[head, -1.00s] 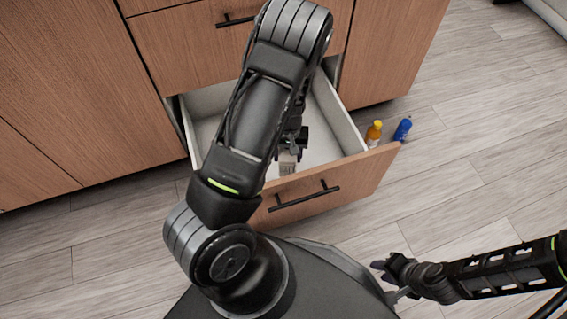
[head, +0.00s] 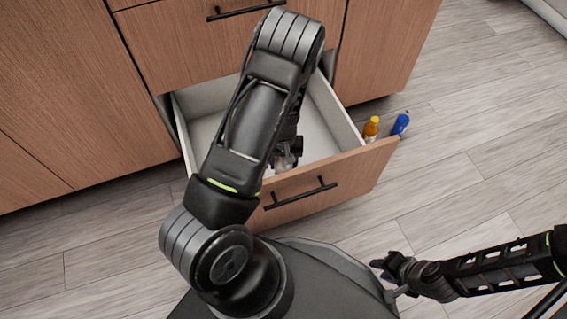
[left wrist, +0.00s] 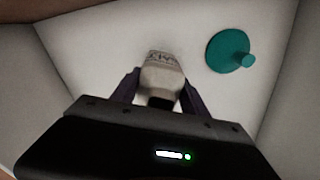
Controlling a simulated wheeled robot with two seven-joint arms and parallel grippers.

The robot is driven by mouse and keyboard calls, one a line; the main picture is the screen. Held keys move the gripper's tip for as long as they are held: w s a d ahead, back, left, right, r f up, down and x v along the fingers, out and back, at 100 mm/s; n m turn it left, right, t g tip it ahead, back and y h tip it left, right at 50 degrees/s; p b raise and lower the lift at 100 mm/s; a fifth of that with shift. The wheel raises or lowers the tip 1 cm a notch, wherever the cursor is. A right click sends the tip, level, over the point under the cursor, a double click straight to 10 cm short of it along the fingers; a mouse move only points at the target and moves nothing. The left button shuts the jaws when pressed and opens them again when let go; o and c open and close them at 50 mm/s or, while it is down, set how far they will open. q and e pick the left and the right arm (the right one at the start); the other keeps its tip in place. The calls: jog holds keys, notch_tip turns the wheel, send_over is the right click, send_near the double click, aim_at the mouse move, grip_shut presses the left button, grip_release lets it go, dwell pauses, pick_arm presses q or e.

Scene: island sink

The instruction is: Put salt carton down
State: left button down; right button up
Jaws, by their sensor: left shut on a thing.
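The salt carton (left wrist: 163,72) is a pale carton with dark lettering, seen in the left wrist view between the fingers of my left gripper (left wrist: 160,92). The gripper is shut on it inside the open drawer (head: 345,172). In the head view my left arm covers most of the left gripper (head: 285,158), and the carton is largely hidden there. I cannot tell whether the carton touches the drawer floor. My right gripper (head: 386,275) is low at the right, away from the drawer; its fingers are too small to judge.
A teal round object with a knob (left wrist: 228,50) lies in the drawer, to the right of the carton. An orange bottle (head: 371,129) and a blue bottle (head: 400,124) are just beyond the drawer's right side. Wooden cabinet fronts (head: 60,90) stand behind.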

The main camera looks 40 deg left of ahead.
pick_arm(q)
jog(key=c, duration=0.6)
grip_release()
notch_tip(320, 180, up, 12)
jog(key=p, duration=0.5)
jog(key=shift+p, duration=0.35)
